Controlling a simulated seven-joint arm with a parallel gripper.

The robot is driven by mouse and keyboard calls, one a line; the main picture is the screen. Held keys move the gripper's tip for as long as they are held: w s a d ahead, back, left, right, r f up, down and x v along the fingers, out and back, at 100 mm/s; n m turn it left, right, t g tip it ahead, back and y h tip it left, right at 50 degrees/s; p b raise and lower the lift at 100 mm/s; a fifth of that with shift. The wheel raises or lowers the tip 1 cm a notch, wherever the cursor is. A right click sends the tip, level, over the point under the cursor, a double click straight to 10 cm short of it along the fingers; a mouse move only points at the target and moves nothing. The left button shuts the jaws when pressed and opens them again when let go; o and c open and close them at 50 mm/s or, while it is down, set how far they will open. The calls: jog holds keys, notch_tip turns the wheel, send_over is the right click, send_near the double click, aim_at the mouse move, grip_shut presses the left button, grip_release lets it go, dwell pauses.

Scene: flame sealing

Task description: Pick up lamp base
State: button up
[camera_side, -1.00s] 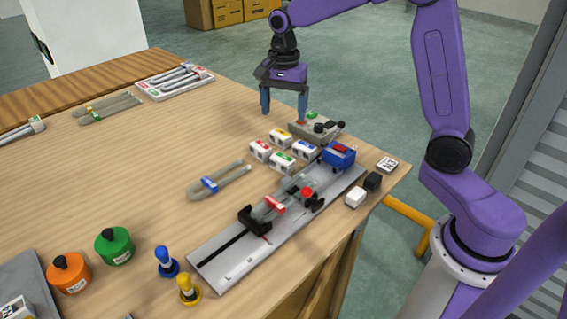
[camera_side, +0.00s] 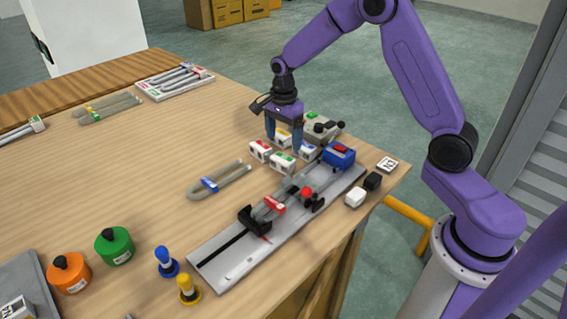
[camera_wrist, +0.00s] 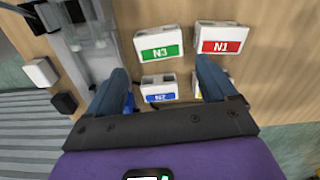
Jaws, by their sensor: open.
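Several small white lamp bases with two-holed tops and coloured labels stand in a cluster. In the wrist view I see green N3 (camera_wrist: 158,45), red N1 (camera_wrist: 219,38) and blue N2 (camera_wrist: 159,88); a yellow-labelled base is mostly hidden behind a finger. In the side view the red base (camera_side: 260,149) and green base (camera_side: 282,162) are in front, with the yellow base (camera_side: 283,136) and blue base (camera_side: 307,152) behind, partly covered by my fingers. My gripper (camera_side: 284,145) is open and empty over the cluster; in the wrist view its fingers (camera_wrist: 160,72) straddle the N2 column. Contact cannot be told.
A grey rail fixture (camera_side: 225,262) with a blue unit (camera_side: 339,154) lies right of the bases. A grey device with a black knob (camera_side: 322,127) stands behind them. White (camera_side: 355,197) and black (camera_side: 373,181) blocks sit near the table edge. A U-shaped tube (camera_side: 220,180) lies left.

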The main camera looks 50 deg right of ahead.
aim_at(283, 157)
jog(key=shift+f, duration=3.25)
jog(key=shift+c, duration=0.3)
jog(key=c, duration=0.8)
